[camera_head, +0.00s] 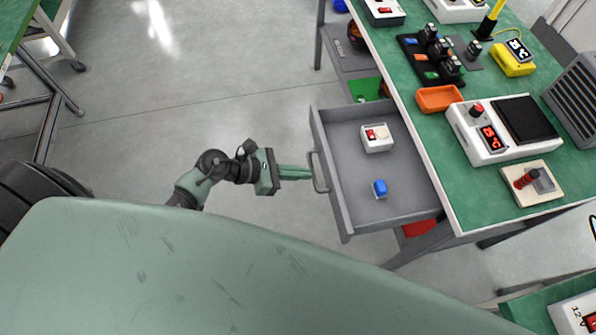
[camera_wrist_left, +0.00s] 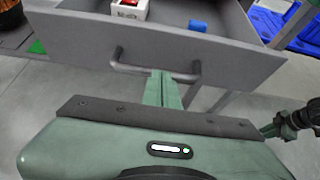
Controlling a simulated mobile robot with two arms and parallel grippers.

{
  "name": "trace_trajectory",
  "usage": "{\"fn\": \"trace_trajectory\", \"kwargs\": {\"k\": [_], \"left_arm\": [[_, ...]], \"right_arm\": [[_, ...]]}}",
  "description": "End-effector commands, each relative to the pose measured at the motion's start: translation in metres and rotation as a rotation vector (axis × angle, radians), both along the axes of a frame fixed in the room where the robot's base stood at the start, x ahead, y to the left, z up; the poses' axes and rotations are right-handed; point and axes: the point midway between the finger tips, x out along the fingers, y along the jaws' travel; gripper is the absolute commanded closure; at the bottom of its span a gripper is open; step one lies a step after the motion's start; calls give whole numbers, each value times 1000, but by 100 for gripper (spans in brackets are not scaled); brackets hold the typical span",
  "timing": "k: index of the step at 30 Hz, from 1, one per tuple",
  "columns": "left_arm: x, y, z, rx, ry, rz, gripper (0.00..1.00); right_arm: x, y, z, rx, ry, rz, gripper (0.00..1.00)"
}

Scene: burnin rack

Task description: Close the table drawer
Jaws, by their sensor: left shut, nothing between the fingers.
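The grey table drawer (camera_head: 352,205) stands pulled out from under the green-topped table (camera_head: 437,160). Its handle (camera_head: 318,172) is on the front panel, facing my left arm. In the drawer lie a white box with a red switch (camera_head: 377,138) and a small blue object (camera_head: 379,188). My left gripper (camera_head: 309,172) is shut and empty, its fingertips at the handle; whether they touch it I cannot tell. In the left wrist view the shut fingers (camera_wrist_left: 163,88) point at the middle of the handle (camera_wrist_left: 120,66) and the drawer front (camera_wrist_left: 80,42).
The table top carries a white device with a red display (camera_head: 490,135), an orange tray (camera_head: 438,98) and a yellow device (camera_head: 512,60). A lower shelf (camera_head: 350,58) is beyond the drawer. The floor (camera_head: 220,90) left of the drawer is clear.

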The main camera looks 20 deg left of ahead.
Motion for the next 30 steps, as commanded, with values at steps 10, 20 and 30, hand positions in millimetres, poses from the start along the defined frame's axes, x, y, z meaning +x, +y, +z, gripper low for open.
{"fn": "trace_trajectory", "kwargs": {"k": [10, 20, 30], "left_arm": [[39, -55, 2, -2, -6, -3, 100], [89, -131, 2, -2, -4, -1, 100], [127, -187, 0, 0, -2, -1, 100]], "right_arm": [[0, 2, 1, 2, 0, 2, 80], [0, 4, 2, 5, 0, 1, 80], [0, 4, -3, 5, 0, 1, 80]]}}
